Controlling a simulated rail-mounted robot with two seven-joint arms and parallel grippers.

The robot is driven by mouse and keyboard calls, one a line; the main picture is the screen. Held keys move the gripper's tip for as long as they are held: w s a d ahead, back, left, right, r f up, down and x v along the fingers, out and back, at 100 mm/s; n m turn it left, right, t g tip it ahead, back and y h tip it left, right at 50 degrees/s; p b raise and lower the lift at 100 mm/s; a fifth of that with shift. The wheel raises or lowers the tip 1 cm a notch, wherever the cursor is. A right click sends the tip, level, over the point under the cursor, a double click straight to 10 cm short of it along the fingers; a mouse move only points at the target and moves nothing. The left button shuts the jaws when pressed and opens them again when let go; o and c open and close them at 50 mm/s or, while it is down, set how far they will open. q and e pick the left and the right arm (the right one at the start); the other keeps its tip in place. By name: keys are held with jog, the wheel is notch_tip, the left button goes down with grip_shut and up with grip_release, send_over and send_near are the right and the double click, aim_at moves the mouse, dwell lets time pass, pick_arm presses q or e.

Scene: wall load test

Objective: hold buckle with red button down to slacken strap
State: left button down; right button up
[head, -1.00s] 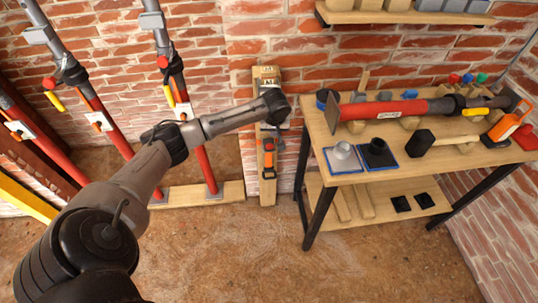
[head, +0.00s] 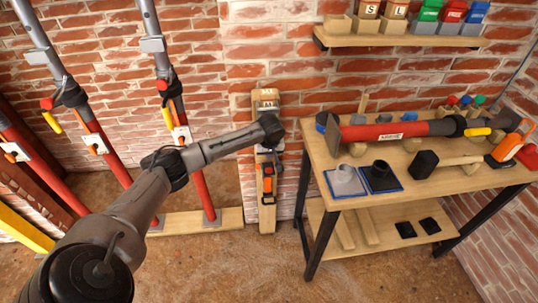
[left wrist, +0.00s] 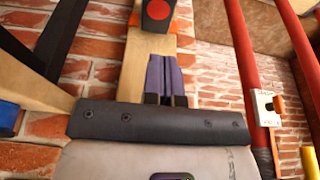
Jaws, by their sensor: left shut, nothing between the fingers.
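The buckle (head: 267,185) is dark with orange parts and sits on an upright wooden board (head: 267,220) against the brick wall. In the left wrist view the buckle's round red button (left wrist: 158,10) shows at the top edge, on a dark block. My left gripper (head: 270,150) is in front of the board, just above the buckle in the head view. Its purple-blue fingers (left wrist: 162,60) are shut together and empty, pointing at the buckle with a visible gap before it. The strap is hard to make out behind the gripper. My right gripper is not in view.
A wooden workbench (head: 440,190) with a red prop, pads and tools stands close on the right. A shelf (head: 400,40) with coloured blocks hangs above it. Red and grey props (head: 200,190) lean at the left. The floor in front is clear.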

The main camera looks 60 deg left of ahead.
aim_at(268, 171)
pick_arm(q)
jog(key=b+x, duration=0.1)
jog(key=x, duration=0.1)
jog(key=b+x, duration=0.1)
jog(key=x, duration=0.2)
jog(key=d+b+x, duration=0.1)
jog(key=x, duration=0.2)
jog(key=shift+s+a+f, duration=0.1)
jog(key=shift+s+f, duration=0.05)
jog(key=shift+f, duration=0.25)
jog(key=shift+f+b, duration=0.4)
jog(key=shift+f, duration=0.2)
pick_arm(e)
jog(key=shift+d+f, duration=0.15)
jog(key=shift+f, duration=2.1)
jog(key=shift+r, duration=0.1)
